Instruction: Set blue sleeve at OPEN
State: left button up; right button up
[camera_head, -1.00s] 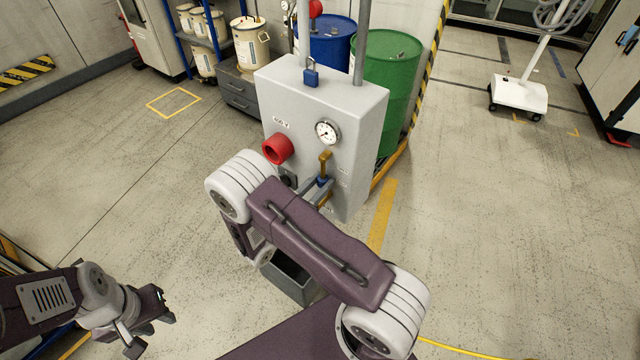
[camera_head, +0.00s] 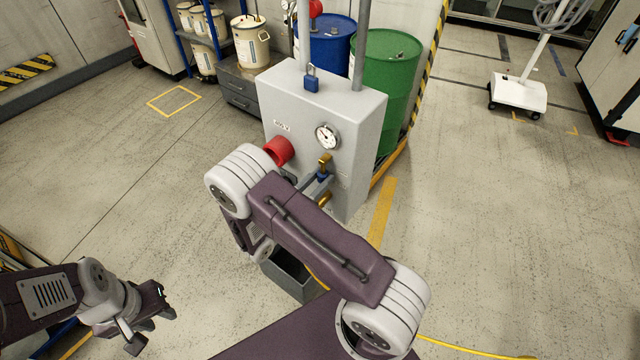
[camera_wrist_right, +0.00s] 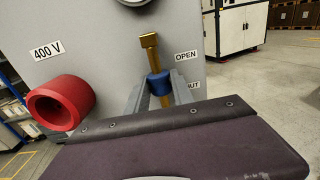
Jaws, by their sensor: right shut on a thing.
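The blue sleeve (camera_wrist_right: 159,83) sits around an upright brass stem (camera_wrist_right: 149,50) on the front of the grey cabinet. The sleeve stands between the OPEN label (camera_wrist_right: 186,55) and the partly covered SHUT label (camera_wrist_right: 193,86), nearer SHUT in height. My right gripper (camera_wrist_right: 157,88) is shut on the sleeve, one grey finger on each side. The sleeve (camera_head: 322,176) also shows small in the head view, beyond my right wrist. My left gripper (camera_head: 153,322) is open and empty at the lower left, far from the cabinet.
A grey bin (camera_head: 288,277) stands below. Green (camera_head: 392,85) and blue (camera_head: 332,42) drums stand behind. Floor at left is clear.

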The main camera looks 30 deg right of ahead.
jog(key=shift+w+r+p, duration=0.1)
jog(key=shift+r+p, duration=0.2)
jog(key=shift+r, duration=0.25)
jog(key=o, duration=1.1)
jog(key=shift+o, duration=0.2)
jog(key=shift+f, duration=0.1)
jog(key=v, duration=0.9)
